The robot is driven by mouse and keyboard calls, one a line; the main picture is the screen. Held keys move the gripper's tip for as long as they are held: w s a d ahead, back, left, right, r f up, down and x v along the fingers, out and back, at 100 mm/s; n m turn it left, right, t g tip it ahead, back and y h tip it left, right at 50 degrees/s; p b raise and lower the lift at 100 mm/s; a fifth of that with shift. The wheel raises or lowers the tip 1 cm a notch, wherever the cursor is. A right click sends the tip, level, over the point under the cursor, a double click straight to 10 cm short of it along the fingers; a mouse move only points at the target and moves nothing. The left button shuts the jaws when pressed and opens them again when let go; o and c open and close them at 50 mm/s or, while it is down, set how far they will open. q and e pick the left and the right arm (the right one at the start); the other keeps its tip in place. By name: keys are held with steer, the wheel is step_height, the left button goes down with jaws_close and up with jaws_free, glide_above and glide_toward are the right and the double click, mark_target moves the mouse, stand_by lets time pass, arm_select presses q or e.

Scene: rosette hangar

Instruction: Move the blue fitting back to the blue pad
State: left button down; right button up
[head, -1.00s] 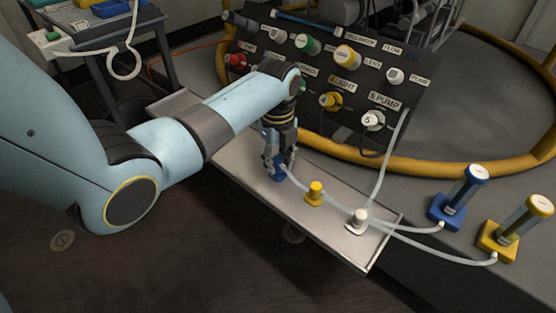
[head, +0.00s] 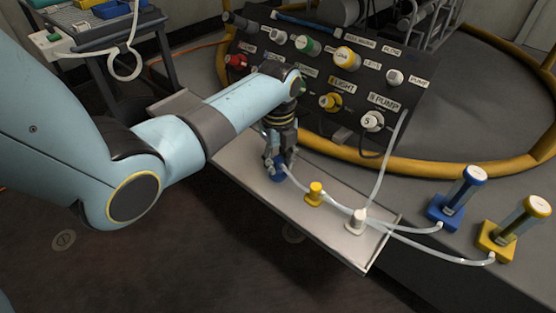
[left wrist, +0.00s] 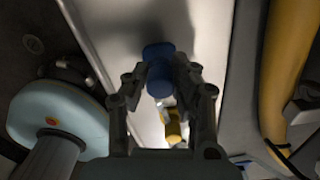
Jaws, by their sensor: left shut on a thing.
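The blue fitting (head: 279,173) is at the metal shelf, with a clear hose running from it to the right. It also shows in the left wrist view (left wrist: 158,70), between the fingertips. My left gripper (head: 275,162) points down and is shut on the blue fitting; in the left wrist view its fingers (left wrist: 160,78) stand on both sides of it. I cannot make out a blue pad under the fitting. A blue base (head: 443,212) with a blue-capped clear cylinder stands at the right. My right gripper is not in view.
On the shelf (head: 335,243) stand a yellow fitting (head: 314,194) and a white fitting (head: 357,221), with hoses crossing. A dark panel of knobs (head: 330,85) rises behind. A yellow base (head: 497,240) with a cylinder stands far right. The shelf's front edge drops to dark floor.

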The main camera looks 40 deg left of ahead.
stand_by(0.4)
arm_select(q)
steer(key=shift+p, duration=0.3)
steer(key=shift+p, duration=0.3)
stand_by(0.5)
steer(key=shift+f, duration=0.4)
stand_by(0.4)
stand_by(0.5)
steer(key=shift+f, duration=0.1)
steer(key=c, duration=1)
jaws_free()
